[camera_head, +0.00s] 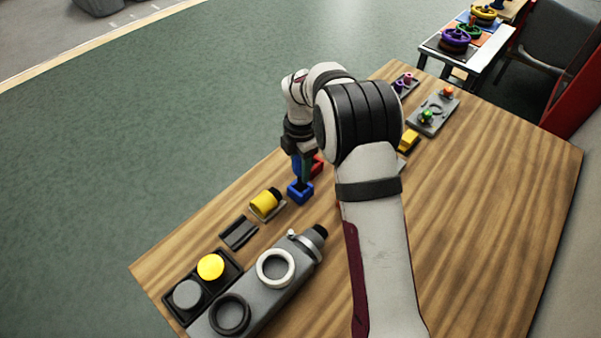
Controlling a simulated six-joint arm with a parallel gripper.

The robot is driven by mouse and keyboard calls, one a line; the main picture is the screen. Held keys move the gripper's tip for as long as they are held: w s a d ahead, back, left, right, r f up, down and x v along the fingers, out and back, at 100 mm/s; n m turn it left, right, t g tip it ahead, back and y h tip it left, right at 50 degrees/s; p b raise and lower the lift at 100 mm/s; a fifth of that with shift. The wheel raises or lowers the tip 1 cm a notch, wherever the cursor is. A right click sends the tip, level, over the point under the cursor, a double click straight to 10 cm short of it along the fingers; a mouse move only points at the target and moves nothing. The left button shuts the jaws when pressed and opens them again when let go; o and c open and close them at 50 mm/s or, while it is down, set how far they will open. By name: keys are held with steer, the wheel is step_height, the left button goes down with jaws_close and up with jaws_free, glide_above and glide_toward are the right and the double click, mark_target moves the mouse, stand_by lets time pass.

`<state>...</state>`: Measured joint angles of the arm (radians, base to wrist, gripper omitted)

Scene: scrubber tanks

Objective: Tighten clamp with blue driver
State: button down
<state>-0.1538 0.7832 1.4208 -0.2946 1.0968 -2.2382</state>
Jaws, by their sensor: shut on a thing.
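My gripper (302,164) points down over the blue square holder (300,194) near the table's left edge. It is shut on the blue driver (296,166), of which only a little blue shows between and beside the fingers. The driver's lower end is at the blue holder; I cannot tell whether it is inside or just above it. The clamp (299,241) is a light metal band around the neck of the grey tank (266,297), beside the black end (316,233). It stands apart from my gripper, nearer the camera.
A red holder (316,167) is just behind the blue one. A yellow cylinder (265,203) lies on a cradle, with a dark empty cradle (239,233) beside it. A black tray holds yellow (211,267) and grey (188,294) round caps. The table's right side is bare.

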mark_target(298, 161)
steer(key=r, duration=0.2)
steer(key=s+r, duration=0.1)
steer(key=r, duration=0.4)
steer(key=shift+s+a+r, duration=0.15)
steer(key=shift+a+r, duration=0.15)
steer(key=shift+r, duration=0.1)
steer(key=s+a+r, duration=0.2)
steer(key=s, duration=1)
steer(key=shift+s+a+f, duration=0.1)
steer(key=shift+s+f, duration=0.05)
steer(key=shift+f, duration=1.2)
steer(key=shift+s+f, duration=0.15)
steer(key=shift+f, duration=1.2)
